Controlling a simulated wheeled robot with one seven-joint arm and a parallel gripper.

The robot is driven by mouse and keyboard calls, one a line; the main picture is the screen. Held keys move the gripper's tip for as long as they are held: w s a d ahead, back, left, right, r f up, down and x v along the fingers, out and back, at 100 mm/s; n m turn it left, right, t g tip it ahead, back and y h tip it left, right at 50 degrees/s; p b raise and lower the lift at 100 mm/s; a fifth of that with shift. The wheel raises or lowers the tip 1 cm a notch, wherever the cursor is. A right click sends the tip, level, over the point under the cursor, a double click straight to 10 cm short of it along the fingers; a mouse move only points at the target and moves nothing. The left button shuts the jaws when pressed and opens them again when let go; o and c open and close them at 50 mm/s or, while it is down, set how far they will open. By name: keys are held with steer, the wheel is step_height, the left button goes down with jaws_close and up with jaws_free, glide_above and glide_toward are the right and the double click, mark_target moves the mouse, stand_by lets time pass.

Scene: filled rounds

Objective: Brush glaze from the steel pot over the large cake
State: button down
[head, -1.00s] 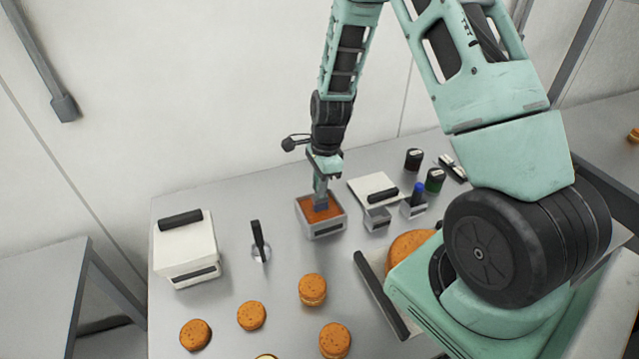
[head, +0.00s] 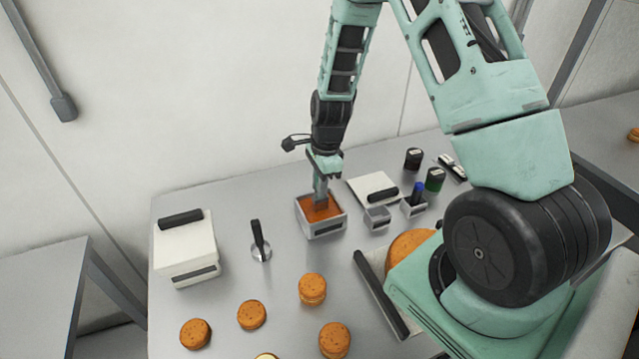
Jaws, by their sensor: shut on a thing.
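The steel pot (head: 325,231) is a square grey container filled with orange-brown glaze, near the middle of the table's back. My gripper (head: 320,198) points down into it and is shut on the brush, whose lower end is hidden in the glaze. The large cake (head: 402,246) is a round orange-brown cake to the right of the pot, partly hidden by my arm. It is on a pale tray or board with a dark bar along its left side.
A white box with a black handle (head: 186,250) stands at the left, beside a black-handled tool (head: 259,240). Several small cakes (head: 312,289) lie in front. Small grey containers (head: 377,218), a blue-topped item (head: 418,190) and dark jars (head: 434,180) stand right of the pot.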

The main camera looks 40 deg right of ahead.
steer(key=shift+r+p, duration=2.9)
steer(key=shift+r, duration=0.6)
steer(key=shift+s+f, duration=0.1)
